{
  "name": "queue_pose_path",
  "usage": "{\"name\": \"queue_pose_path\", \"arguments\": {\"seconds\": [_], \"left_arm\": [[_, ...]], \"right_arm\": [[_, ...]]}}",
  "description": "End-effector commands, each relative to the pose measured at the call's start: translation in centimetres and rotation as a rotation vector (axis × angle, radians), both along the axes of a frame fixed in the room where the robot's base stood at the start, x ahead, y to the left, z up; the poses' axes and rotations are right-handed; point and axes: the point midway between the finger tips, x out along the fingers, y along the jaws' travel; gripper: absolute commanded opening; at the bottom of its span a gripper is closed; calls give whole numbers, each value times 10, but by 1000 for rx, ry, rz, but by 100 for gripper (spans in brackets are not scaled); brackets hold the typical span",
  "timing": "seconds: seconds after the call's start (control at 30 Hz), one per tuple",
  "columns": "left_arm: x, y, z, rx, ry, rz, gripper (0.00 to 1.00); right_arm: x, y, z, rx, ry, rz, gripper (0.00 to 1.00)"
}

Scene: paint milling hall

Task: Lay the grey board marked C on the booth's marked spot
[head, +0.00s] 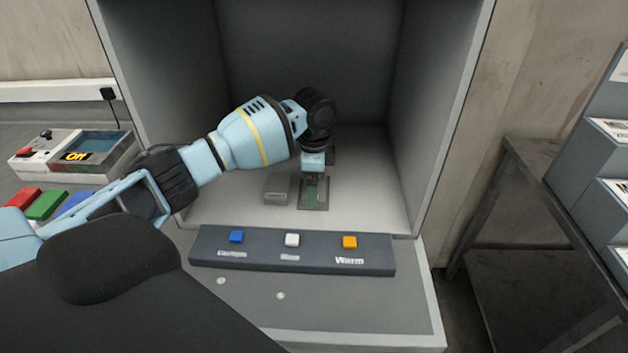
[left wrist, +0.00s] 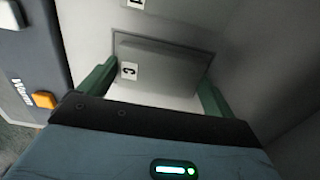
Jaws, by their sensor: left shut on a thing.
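The grey board marked C (left wrist: 170,62) is in the left wrist view, with its white C label at its left side. It lies between the green fingers of my left gripper (left wrist: 157,76), which is shut on it. In the head view my left gripper (head: 313,188) points down inside the grey booth (head: 360,190), and the board (head: 304,202) shows partly around the fingers, low over or on the pale floor. I cannot tell whether it touches the floor. The booth's marked spot is not clearly visible. My right gripper is not in view.
A small grey block (head: 277,191) sits just left of the board. A panel (head: 290,256) with blue, white and orange buttons, the last labelled Warm, runs along the booth's front. Side walls close in the booth. A control box (head: 60,157) stands left; a dark metal table (head: 540,200) stands right.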

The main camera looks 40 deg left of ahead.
Motion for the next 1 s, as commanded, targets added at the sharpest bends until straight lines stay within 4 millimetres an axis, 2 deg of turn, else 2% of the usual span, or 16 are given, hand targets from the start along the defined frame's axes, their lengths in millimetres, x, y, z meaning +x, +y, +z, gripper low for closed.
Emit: {"name": "queue_pose_path", "arguments": {"seconds": [0.03,0.1,0.33,0.47,1.0], "left_arm": [[0,0,-1,-1,-1,0,91],[0,0,-1,0,0,0,100],[0,0,0,0,0,0,100],[0,0,8,0,-2,-1,100],[1,-1,105,-1,-2,-1,100]], "right_arm": [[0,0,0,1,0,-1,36],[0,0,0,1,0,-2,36],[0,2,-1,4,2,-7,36],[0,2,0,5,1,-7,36],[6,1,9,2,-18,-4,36]]}}
